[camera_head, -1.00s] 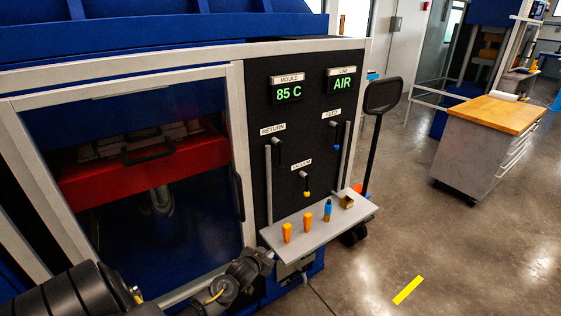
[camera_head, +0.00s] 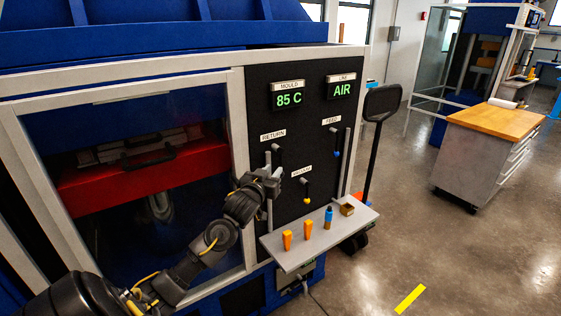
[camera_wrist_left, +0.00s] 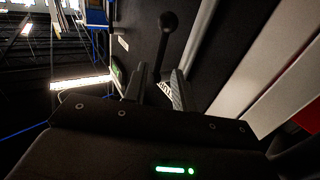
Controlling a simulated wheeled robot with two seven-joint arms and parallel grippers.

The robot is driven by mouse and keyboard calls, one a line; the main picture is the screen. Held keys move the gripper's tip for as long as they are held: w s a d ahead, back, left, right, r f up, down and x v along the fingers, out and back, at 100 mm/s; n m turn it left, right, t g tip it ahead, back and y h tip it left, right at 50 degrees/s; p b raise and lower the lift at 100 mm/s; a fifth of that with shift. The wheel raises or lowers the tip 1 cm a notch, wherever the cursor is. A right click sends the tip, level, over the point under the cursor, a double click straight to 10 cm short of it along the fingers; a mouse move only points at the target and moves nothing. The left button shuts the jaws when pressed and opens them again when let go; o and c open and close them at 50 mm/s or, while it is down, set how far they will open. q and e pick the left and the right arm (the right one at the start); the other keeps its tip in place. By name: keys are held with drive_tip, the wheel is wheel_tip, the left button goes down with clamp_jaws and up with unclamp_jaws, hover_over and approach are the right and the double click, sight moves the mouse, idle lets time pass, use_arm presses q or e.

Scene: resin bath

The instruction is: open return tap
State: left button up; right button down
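The return tap (camera_head: 277,149) is a small lever with a dark knob on the black panel, below the RETURN label (camera_head: 273,136). My left gripper (camera_head: 271,174) is just below it, in front of the grey pipe (camera_head: 268,160). Whether a finger touches the stem, I cannot tell. My right gripper is not in view.
The feed tap (camera_head: 335,142) and vacuum tap (camera_head: 305,185) sit to the right on the panel. A grey shelf (camera_head: 290,257) with orange plugs (camera_head: 287,240), a blue-topped bottle (camera_head: 328,217) and a small brown box (camera_head: 347,209) juts out below. The glazed door (camera_head: 120,230) is left.

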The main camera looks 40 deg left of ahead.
sight(280, 162)
use_arm(q)
drive_tip(key=p+x, duration=0.1)
drive_tip(key=x, duration=0.6)
drive_tip(key=shift+w, duration=0.2)
drive_tip(key=shift+c, duration=0.4)
clamp_jaws()
